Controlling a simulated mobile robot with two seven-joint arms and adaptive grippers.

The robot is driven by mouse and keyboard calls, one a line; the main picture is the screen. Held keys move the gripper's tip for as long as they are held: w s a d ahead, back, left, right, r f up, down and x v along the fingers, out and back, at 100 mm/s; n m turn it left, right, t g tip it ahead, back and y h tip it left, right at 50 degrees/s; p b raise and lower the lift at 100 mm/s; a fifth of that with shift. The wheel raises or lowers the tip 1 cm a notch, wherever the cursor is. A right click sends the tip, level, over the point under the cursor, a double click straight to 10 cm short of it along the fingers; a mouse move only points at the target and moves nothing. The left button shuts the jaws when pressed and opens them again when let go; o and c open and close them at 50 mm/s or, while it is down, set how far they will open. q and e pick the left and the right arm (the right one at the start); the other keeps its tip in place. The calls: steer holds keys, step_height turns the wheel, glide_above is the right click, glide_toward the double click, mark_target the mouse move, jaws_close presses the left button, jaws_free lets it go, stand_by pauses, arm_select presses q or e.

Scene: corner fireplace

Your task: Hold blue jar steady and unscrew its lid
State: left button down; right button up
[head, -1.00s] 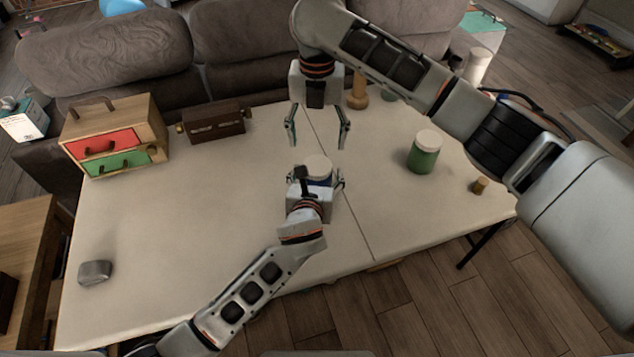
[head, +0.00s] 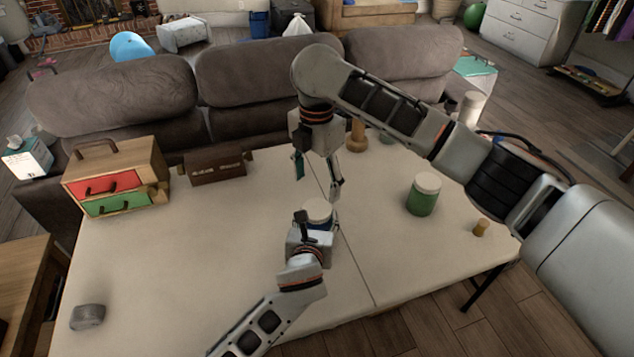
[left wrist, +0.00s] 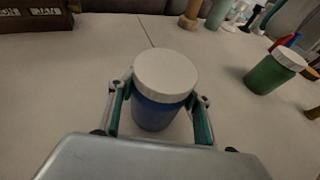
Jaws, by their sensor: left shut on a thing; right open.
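The blue jar (head: 321,223) stands upright on the table with its white lid (head: 318,210) on. In the left wrist view the jar (left wrist: 158,113) sits between the two fingers, under its wide white lid (left wrist: 165,74). My left gripper (head: 316,232) is shut on the jar's body from the near side; in the head view the gripper hides much of the jar. My right gripper (head: 318,188) points down above and just behind the lid. It is open and empty, apart from the lid.
A green jar (head: 422,197) with a white lid and a small wooden piece (head: 481,228) stand to the right. A drawer box (head: 120,180) and a dark brown box (head: 217,170) stand at the left back. A grey lump (head: 88,316) lies front left. The table's left middle is clear.

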mark_target(317, 208)
steer(key=m, duration=2.8)
steer(key=shift+f, duration=4.05)
